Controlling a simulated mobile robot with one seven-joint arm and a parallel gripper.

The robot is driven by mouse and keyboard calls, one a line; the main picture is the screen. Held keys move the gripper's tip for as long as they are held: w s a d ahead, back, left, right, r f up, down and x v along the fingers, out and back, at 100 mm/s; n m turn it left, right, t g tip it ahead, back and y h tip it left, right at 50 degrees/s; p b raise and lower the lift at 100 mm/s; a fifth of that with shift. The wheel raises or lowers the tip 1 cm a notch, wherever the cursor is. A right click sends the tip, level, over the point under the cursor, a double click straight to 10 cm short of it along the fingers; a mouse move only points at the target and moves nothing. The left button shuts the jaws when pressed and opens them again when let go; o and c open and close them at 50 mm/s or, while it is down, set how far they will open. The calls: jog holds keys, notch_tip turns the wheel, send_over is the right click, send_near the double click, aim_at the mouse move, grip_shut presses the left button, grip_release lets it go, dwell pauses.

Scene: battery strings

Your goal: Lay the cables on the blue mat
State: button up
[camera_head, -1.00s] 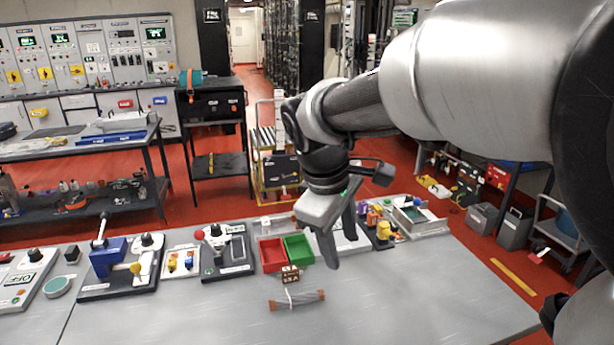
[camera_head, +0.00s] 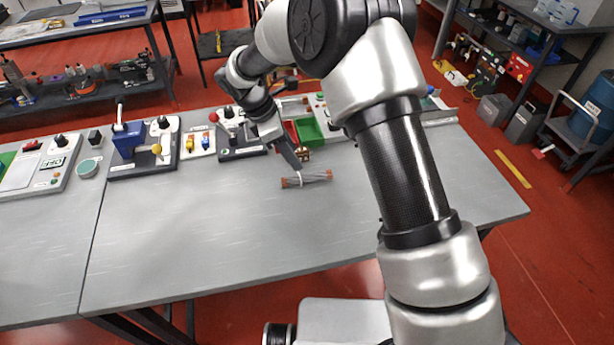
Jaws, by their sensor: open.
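A short bundle of grey cables (camera_head: 315,177) with orange-brown ends and a white tie around its middle lies on the grey table. My gripper (camera_head: 291,163) is open and points down at the bundle's left part from behind. One fingertip is close to the tie; I cannot tell whether it touches. The other finger is partly hidden. A flat blue piece (camera_head: 110,16) lies on the far workbench; I cannot tell whether it is the blue mat.
A small brown block (camera_head: 304,155) and a green bin (camera_head: 307,131) stand just behind the cables. A blue device (camera_head: 128,141) and several control panels line the table's back edge. The table's front (camera_head: 200,240) is clear. My arm covers part of the right side.

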send_over(306, 175)
jog(key=s+a, duration=0.1)
jog(key=a, duration=0.1)
notch_tip(306, 175, down, 4)
jog(key=shift+s+f, duration=0.1)
jog(key=shift+w+a+p+x, duration=0.15)
jog(key=shift+p+x, duration=0.15)
jog(key=shift+x, duration=1.15)
jog(key=shift+w+a+p+x, duration=0.15)
jog(key=shift+p+x, duration=0.15)
jog(key=shift+x, duration=1.15)
grip_shut()
